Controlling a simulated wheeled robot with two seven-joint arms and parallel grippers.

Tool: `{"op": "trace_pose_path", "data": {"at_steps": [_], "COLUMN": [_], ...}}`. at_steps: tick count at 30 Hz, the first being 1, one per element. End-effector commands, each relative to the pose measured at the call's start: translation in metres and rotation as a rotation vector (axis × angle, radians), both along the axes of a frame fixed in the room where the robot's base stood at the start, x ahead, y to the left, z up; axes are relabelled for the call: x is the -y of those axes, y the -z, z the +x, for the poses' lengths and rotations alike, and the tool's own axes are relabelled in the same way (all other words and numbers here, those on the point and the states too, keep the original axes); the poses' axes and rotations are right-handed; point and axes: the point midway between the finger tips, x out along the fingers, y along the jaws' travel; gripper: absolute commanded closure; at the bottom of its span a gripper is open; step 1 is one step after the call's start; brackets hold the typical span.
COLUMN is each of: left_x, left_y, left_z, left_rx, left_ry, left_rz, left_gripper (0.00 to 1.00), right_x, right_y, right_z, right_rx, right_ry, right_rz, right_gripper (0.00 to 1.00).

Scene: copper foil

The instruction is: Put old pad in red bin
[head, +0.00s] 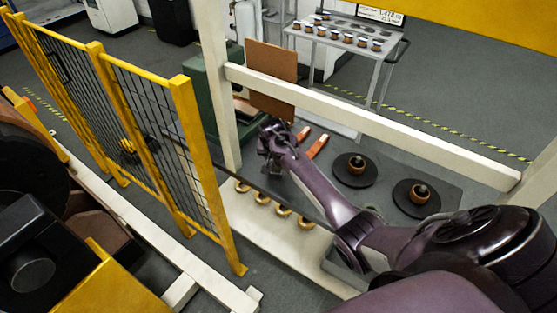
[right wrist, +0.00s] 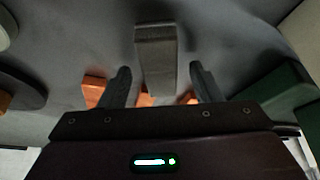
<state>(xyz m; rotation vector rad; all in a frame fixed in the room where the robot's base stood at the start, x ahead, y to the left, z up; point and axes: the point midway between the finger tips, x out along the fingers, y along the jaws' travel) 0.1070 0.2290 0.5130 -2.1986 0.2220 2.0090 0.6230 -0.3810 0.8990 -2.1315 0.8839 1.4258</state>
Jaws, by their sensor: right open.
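My right gripper (head: 268,140) is at the end of the purple arm, over the left part of the grey work surface. In the right wrist view its two dark fingers (right wrist: 160,86) are apart. A grey rectangular block (right wrist: 155,55), possibly the old pad, shows between and beyond the fingers; I cannot tell whether they touch it. An orange-red bar (head: 318,146) lies to the right of the gripper in the head view. Orange pieces also show behind the fingers in the wrist view (right wrist: 95,90). I cannot make out a red bin. My left gripper is not in view.
Two dark discs with copper-coloured spools (head: 355,168) (head: 418,195) stand on the grey surface. Several brass rings (head: 262,198) lie along the cream ledge. A cream rail (head: 370,115), a brown panel (head: 272,78) and a yellow mesh fence (head: 140,130) bound the area.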

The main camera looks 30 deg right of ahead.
Motion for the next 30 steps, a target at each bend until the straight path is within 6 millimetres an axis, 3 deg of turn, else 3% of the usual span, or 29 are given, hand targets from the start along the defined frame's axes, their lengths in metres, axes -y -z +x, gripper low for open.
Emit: {"op": "trace_pose_path", "data": {"at_steps": [27,30], "left_x": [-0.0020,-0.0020], "left_y": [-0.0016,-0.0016], "left_z": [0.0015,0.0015], "left_rx": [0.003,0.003], "left_ry": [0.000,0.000], "left_rz": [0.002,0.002], "left_gripper": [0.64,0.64], "right_x": [-0.0005,-0.0005], "right_y": [0.0053,0.0053], "right_z": [-0.0001,-0.0001], "right_rx": [0.001,0.001], "right_ry": [0.000,0.000], "right_rz": [0.000,0.000], "right_gripper": [0.42,0.52]}}
